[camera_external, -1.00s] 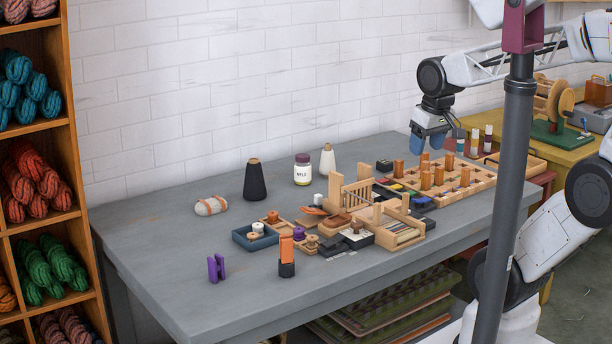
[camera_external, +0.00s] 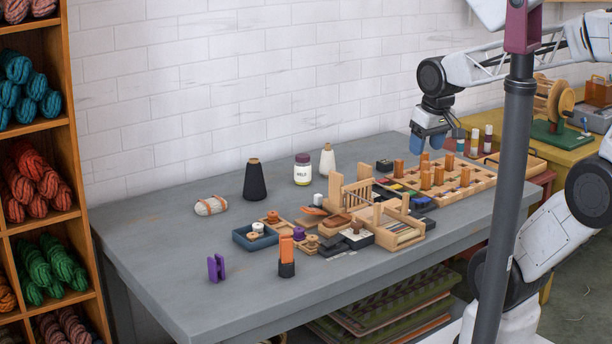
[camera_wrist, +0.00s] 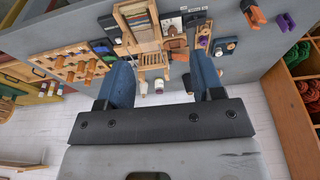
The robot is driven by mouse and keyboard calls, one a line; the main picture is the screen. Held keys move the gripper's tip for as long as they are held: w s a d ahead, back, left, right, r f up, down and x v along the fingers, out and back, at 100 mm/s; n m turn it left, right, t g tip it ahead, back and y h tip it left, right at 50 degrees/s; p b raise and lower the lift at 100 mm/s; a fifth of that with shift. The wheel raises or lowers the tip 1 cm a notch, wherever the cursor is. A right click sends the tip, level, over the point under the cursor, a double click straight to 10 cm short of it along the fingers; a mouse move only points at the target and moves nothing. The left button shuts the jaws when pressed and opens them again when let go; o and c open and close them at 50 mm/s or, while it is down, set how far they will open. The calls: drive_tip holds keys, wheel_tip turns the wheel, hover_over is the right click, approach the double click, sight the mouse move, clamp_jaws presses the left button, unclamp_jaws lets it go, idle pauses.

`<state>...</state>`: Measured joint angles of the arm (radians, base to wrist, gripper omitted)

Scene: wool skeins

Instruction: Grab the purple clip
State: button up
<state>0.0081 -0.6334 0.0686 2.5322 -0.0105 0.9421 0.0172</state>
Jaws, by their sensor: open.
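The purple clip (camera_external: 216,268) stands upright on the grey table (camera_external: 150,250), near its front left part. In the wrist view the purple clip (camera_wrist: 286,22) is at the upper right, by the table's edge, next to an orange piece. My gripper (camera_external: 430,143) is high over the back right of the table, above the wooden peg tray, far from the clip. Its two blue fingers (camera_wrist: 163,88) are apart in the wrist view, with nothing held between them.
A small wooden loom (camera_external: 375,215), a blue tray (camera_external: 255,238) and an orange stick in a black holder (camera_external: 287,258) stand right of the clip. A black cone (camera_external: 254,180) and a jar (camera_external: 302,170) stand behind. The table around the clip is clear.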

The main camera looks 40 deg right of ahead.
idle(0.6)
drive_tip(key=w+a+f+m+g+y, duration=0.35)
drive_tip(key=w+a+f, duration=0.25)
drive_tip(key=w+a, duration=0.35)
drive_tip(key=w+a+f+m+g+y, duration=0.2)
drive_tip(key=w+a+f+m+y, duration=0.3)
drive_tip(key=w+a, duration=0.5)
drive_tip(key=m+t+y, duration=0.1)
drive_tip(key=m+y, duration=0.4)
drive_tip(key=m, duration=0.3)
approach(216, 270)
drive_tip(key=shift+w+a+f, duration=0.55)
drive_tip(key=shift+w+f, duration=0.3)
drive_tip(key=shift+f, duration=0.1)
drive_tip(key=shift+a, duration=0.1)
drive_tip(key=shift+x, duration=1.25)
drive_tip(key=shift+s, duration=0.1)
drive_tip(key=shift+x, duration=2.5)
